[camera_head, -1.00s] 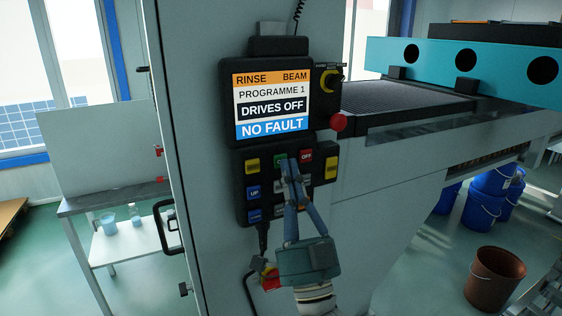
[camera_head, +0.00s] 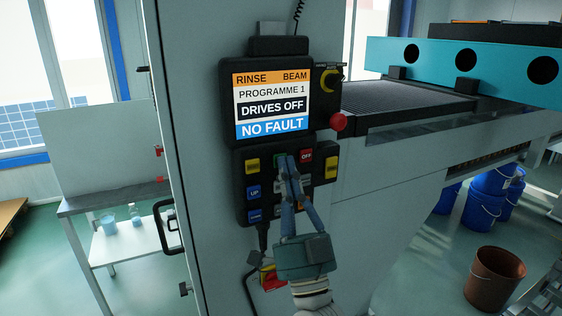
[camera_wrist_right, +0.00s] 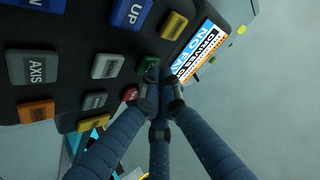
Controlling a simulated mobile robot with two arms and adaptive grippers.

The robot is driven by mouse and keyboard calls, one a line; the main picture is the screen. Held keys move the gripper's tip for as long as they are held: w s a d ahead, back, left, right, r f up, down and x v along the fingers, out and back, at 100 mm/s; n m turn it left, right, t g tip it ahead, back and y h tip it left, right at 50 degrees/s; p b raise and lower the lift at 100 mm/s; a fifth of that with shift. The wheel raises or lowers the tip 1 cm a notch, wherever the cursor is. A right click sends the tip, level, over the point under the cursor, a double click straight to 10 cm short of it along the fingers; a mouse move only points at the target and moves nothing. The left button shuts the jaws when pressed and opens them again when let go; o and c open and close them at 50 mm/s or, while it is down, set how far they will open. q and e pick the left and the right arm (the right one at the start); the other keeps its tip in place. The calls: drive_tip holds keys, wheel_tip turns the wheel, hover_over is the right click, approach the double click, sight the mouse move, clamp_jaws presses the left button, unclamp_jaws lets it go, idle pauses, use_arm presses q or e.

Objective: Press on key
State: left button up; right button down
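The green key (camera_head: 279,159), which I take to be the on key, sits in the top row of the black keypad, left of the red OFF key (camera_head: 306,155). My right gripper (camera_head: 288,162) points up at the keypad with its fingertips together and nothing between them. The tips partly cover the green key's right side. In the right wrist view the green key (camera_wrist_right: 146,65) shows just beside the right gripper's tips (camera_wrist_right: 160,80). I cannot tell whether they touch it. The key's lettering cannot be read. My left gripper is not in view.
The screen (camera_head: 272,106) above reads DRIVES OFF and NO FAULT. A red mushroom button (camera_head: 338,122) and a yellow rotary switch (camera_head: 330,79) are at the right. Blue and yellow keys surround the green one. A teal beam (camera_head: 440,65) lies at the upper right.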

drive_tip(key=shift+w, duration=0.15)
idle(0.5)
drive_tip(key=shift+s+d, duration=0.2)
drive_tip(key=shift+s, duration=0.6)
drive_tip(key=s, duration=0.1)
drive_tip(key=s+d+p, duration=0.1)
drive_tip(key=s, duration=0.2)
drive_tip(key=shift+s+d+p, duration=0.3)
drive_tip(key=shift+d+p, duration=0.05)
drive_tip(key=shift+f, duration=0.15)
